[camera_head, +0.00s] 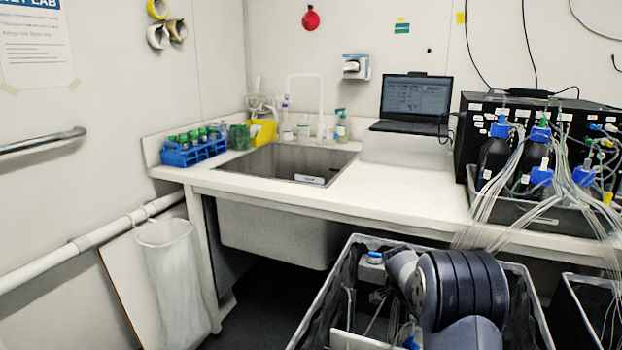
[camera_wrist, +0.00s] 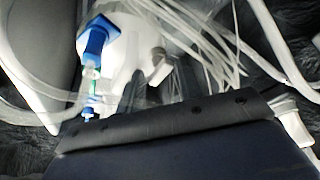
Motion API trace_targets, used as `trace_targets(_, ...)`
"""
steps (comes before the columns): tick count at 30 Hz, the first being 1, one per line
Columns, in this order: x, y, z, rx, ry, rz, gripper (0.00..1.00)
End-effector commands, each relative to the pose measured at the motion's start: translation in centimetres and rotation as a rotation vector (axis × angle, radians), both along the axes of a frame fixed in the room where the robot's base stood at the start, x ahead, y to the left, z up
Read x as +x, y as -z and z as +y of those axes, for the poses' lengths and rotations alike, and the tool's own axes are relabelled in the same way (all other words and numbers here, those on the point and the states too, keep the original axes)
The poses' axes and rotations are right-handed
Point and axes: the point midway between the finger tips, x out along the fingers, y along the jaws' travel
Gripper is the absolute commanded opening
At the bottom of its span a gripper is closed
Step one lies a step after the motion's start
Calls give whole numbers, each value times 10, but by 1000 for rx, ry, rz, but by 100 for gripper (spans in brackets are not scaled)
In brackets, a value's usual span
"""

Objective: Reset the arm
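My arm (camera_head: 462,290) shows at the lower right of the head view as dark blue-grey, ribbed links, bent in front of and over a grey-rimmed, dark-lined crate (camera_head: 327,290).
A white bench (camera_head: 400,190) with a sink (camera_head: 290,165) runs behind the crate. It carries a blue tube rack (camera_head: 192,152), a laptop (camera_head: 415,100) and bottles with tubing (camera_head: 495,150). A lined bin (camera_head: 172,270) stands at the left. Another crate edge (camera_head: 590,310) is at right.

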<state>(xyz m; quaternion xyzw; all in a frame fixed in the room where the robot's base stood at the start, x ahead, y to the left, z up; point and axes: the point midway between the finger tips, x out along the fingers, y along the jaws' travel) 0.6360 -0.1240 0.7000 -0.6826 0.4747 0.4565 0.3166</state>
Motion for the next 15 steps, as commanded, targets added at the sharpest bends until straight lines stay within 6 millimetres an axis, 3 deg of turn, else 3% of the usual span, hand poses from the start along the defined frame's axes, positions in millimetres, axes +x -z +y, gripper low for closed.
trace_targets(15,-3,-4,-2,3,-412,0,35)
